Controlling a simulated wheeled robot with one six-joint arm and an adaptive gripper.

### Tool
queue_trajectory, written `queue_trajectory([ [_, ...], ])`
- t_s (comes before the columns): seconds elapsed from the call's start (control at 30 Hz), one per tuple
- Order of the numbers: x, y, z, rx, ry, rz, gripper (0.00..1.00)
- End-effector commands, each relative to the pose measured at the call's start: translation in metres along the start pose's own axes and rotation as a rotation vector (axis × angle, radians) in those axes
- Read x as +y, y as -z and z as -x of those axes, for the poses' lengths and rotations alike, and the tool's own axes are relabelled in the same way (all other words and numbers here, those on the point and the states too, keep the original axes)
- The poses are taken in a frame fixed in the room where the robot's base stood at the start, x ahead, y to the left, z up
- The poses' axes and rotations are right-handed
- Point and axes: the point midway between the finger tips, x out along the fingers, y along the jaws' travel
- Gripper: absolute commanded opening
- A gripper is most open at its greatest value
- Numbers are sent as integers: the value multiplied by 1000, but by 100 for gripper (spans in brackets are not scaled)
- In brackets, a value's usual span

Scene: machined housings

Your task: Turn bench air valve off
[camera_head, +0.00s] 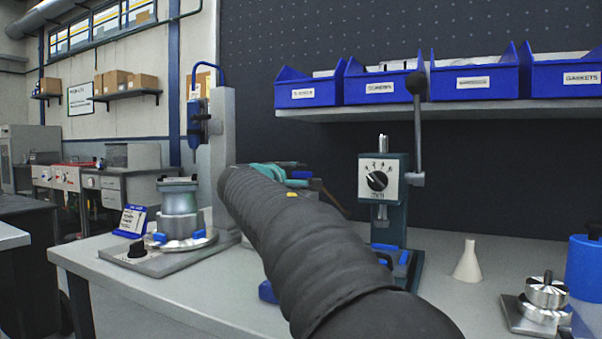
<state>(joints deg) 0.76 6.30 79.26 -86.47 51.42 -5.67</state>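My dark, sleeved arm (290,235) reaches from the bottom of the picture up and left across the bench. It hides the middle of the bench. I cannot make out my gripper's fingertips, which seem hidden behind the arm. Teal and dark parts (285,168) show just past the arm; I cannot tell what they belong to. I cannot surely identify the bench air valve. A black rotary knob (377,181) sits on a white marked panel of the press. Another black knob (136,249) is on the grey base plate at left.
The grey bench (466,318) carries a lever press (399,215), a white cone (468,263), a metal part (547,292), a blue container (584,268) and a housing (180,207) beside a column (222,150). Blue bins (487,84) stand on the shelf above.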

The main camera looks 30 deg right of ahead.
Motion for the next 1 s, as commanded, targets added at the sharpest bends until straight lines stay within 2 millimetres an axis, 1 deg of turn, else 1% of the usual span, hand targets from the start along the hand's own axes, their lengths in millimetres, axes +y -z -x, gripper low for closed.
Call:
queue_trajectory([
  [0.03, 1, 0, -6, -2, 1, 0, 27],
  [0.1, 0, 0, -11, -1, 1, 1, 27],
  [0.2, 0, 0, -16, 0, 0, 0, 27],
  [0.5, 0, 0, -17, 0, 0, 0, 27],
  [0.57, 0, 0, -17, 0, 0, 0, 12],
  [0.6, 0, 0, -17, 0, 0, 0, 2],
  [0.63, 0, 0, -17, 0, 0, 0, 0],
  [0.87, 0, 0, -17, -1, 0, 0, 0],
  [1.0, 0, -4, -19, -21, 0, 0, 0],
])
